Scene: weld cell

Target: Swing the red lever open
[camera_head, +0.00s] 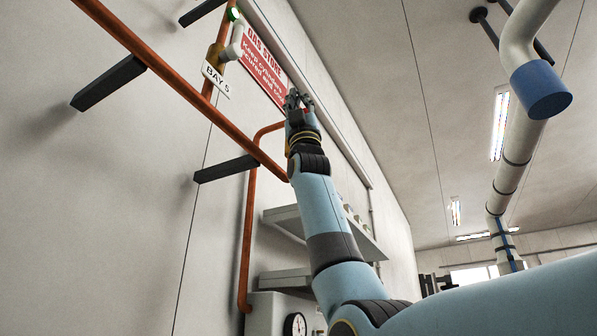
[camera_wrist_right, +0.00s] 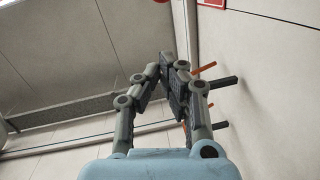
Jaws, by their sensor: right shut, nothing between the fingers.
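My right gripper (camera_head: 296,99) is raised high along the wall in the head view, just right of and overlapping the lower edge of the red gas store sign (camera_head: 262,68). The right wrist view shows its fingers (camera_wrist_right: 172,66) drawn together and empty. I cannot make out a red lever for certain in either view. A brass-coloured fitting (camera_head: 213,56) with a green part (camera_head: 233,14) above it sits on the orange pipe, left of the sign and apart from the gripper. A small red bit (camera_wrist_right: 145,2) at the top edge of the wrist view is too cut off to name. My left gripper is out of view.
An orange pipe (camera_head: 180,82) runs slantwise along the wall on dark brackets (camera_head: 108,83). A BAY 5 tag (camera_head: 215,80) hangs by the fitting. A large duct (camera_head: 528,50) hangs at right; the room between is clear.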

